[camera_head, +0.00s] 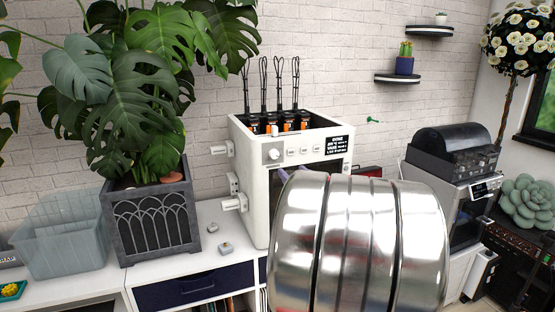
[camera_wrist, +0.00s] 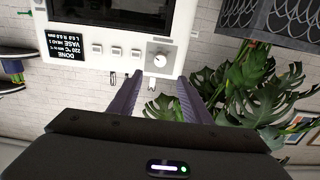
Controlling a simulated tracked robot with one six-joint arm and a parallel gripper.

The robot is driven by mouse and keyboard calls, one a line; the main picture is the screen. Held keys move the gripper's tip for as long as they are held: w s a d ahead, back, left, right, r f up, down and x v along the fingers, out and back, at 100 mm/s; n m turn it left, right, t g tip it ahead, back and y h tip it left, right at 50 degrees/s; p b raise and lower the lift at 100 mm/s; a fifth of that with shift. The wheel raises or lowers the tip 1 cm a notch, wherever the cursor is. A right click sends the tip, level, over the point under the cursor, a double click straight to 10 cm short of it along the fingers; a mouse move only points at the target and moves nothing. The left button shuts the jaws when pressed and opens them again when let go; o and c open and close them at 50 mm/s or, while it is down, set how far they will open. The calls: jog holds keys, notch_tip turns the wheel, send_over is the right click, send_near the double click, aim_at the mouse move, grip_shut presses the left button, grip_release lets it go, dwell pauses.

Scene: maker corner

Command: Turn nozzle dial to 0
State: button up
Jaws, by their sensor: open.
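The nozzle dial (camera_head: 273,154) is a round white knob at the left of the white machine's front panel. In the wrist view, which is upside down, the dial (camera_wrist: 160,60) has a small pointer mark; its setting is too small to read. My gripper (camera_wrist: 158,84) has two purple fingers, spread apart with nothing between them. The dial appears just beyond the gap between the fingertips; I see no contact. In the head view my shiny arm hides most of the gripper and the machine's lower front.
Several square buttons (camera_wrist: 116,51) and a black display (camera_wrist: 69,42) sit beside the dial. The white machine (camera_head: 258,200) stands on a white cabinet. A leafy plant in a grey planter (camera_head: 155,222) stands to its left, and a clear bin (camera_head: 60,240) further left.

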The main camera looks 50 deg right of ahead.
aim_at(276, 156)
jog(key=x, duration=1.3)
jog(key=shift+w+d, duration=0.1)
jog(key=shift+w, duration=0.15)
jog(key=c, duration=1)
